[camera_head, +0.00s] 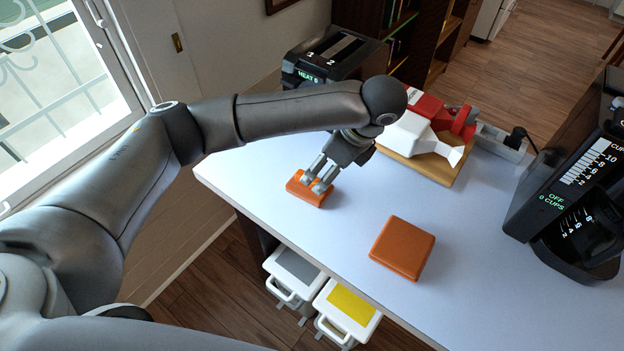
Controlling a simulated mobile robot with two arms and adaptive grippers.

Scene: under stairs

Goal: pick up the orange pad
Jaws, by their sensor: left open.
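Two orange things lie on the pale tabletop. A small oblong orange block (299,190) is near the left edge of the table. A larger square orange pad (402,248) with rounded corners lies flat, nearer the front edge. My left gripper (318,186) points down at the small block, its open fingers overlapping it in the picture. I cannot tell whether they touch it. The fingers cover part of the block's top. The square pad is clear of the gripper and fully visible. My right gripper is not in view.
A black toaster (335,55) stands behind my left arm. A wooden board (404,164) with a red and white appliance (415,130) is at the back. A black coffee maker (575,185) stands at right. White bins (347,308) sit below the table's front edge. The table around the square pad is free.

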